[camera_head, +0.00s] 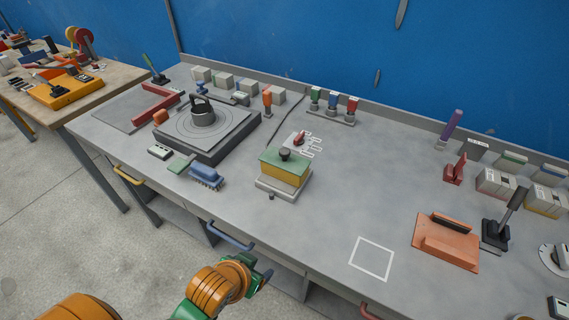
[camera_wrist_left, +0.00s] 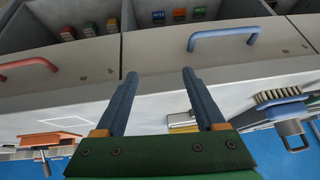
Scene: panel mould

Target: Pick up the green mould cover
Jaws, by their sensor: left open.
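My left gripper (camera_head: 265,277) is in front of the bench's front edge, apart from the cover and nearer the camera. In the left wrist view my left gripper (camera_wrist_left: 158,74) is open with nothing between its two blue fingers. The yellow block (camera_wrist_left: 183,129) shows there partly, beside one finger. My right gripper is not in view.
A blue brush (camera_head: 206,176) and a dark turntable-like plate (camera_head: 212,146) lie left of the mould. A red switch panel (camera_head: 299,138) stands just behind it. A blue drawer handle (camera_head: 231,236) is on the bench front. The bench right of the mould is clear up to a white square outline (camera_head: 372,258).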

